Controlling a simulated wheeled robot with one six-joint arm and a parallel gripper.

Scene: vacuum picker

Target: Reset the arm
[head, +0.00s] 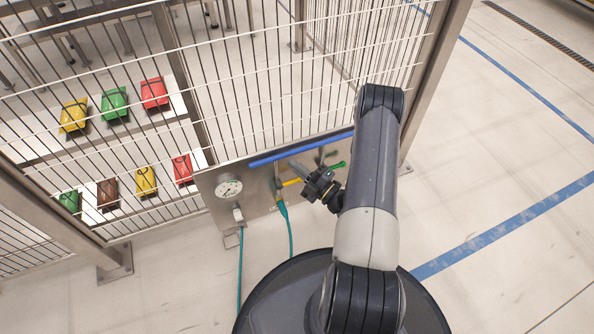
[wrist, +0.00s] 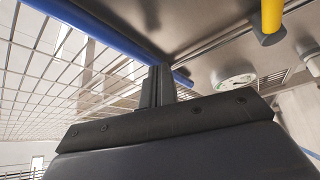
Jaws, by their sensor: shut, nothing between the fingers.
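My gripper (head: 297,167) is in front of the steel panel (head: 259,204) on the fence in the head view. Its fingers point up and left, just under the blue bar (head: 275,155) along the panel's top. In the wrist view the fingers (wrist: 159,82) are together and hold nothing. The blue bar (wrist: 95,30) runs behind them there; I cannot tell whether they touch it. My arm reaches in from the lower right and hides part of the panel.
The panel carries a round gauge (head: 229,187), a yellow handle (head: 291,182) and a green handle (head: 335,166). Teal hoses (head: 290,232) hang below it. Coloured bins (head: 114,103) sit behind the wire fence. The floor at right is clear.

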